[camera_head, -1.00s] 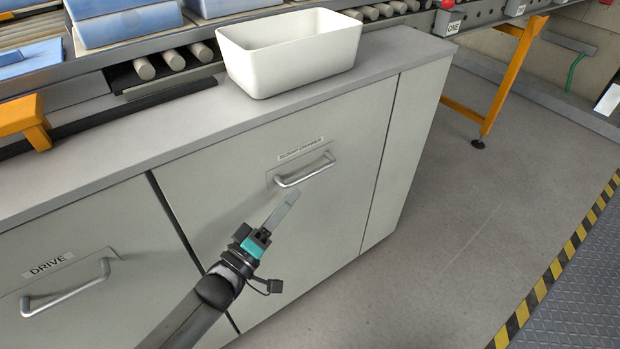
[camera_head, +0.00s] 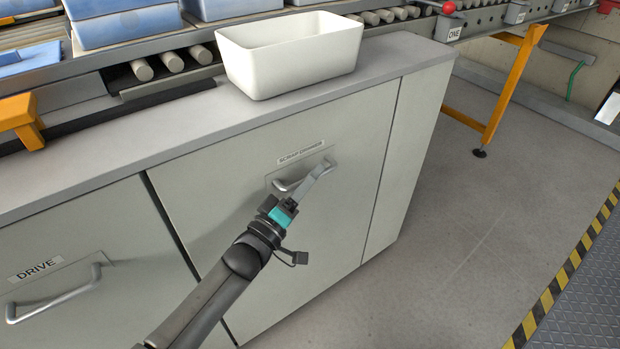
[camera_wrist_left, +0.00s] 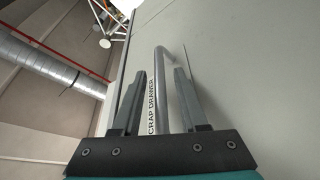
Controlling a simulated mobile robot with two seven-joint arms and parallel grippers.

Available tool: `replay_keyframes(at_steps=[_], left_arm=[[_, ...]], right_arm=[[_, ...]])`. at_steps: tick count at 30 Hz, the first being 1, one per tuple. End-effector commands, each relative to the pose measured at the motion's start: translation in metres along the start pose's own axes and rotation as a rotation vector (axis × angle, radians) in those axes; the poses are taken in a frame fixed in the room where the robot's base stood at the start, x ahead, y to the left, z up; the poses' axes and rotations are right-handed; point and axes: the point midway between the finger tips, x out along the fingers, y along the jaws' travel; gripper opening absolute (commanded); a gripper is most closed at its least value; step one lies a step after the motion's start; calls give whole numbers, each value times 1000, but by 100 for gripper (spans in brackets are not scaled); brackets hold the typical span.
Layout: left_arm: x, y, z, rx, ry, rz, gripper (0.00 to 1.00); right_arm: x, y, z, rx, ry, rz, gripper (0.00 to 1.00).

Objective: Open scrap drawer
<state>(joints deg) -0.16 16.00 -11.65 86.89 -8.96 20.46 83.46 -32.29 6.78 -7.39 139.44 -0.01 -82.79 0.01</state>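The scrap drawer (camera_head: 330,225) is a pale grey front panel in the cabinet, with a label above a silver bar handle (camera_head: 288,187). Its front looks flush with the cabinet. My left gripper (camera_head: 322,170) reaches up to the handle from below left and overlaps its right part in the head view. In the left wrist view the handle (camera_wrist_left: 163,75) runs between the two separated fingers of the left gripper (camera_wrist_left: 160,95), with a gap on each side. The drawer label (camera_wrist_left: 152,108) partly shows there. My right gripper is in neither view.
A white bin (camera_head: 290,85) stands on the grey counter (camera_head: 390,62) above the drawer. A second panel marked DRIVE with its own handle (camera_head: 52,300) is at left. A yellow leg (camera_head: 505,95) stands at right. The floor before the cabinet is clear.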

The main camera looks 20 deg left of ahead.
Motion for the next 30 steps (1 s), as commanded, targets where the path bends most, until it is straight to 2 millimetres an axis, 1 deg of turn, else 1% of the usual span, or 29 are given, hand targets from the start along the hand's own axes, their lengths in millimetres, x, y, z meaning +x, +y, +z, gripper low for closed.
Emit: replay_keyframes(at_steps=[1, 9, 11, 30], left_arm=[[0, 0, 0, 0, 0, 0, 36], [0, 0, 0, 0, 0, 0, 5], [0, 0, 0, 0, 0, 0, 0], [0, 0, 0, 0, 0, 0, 0]], right_arm=[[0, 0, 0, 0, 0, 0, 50], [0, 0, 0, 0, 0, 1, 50], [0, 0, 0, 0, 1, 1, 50], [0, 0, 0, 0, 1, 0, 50]])
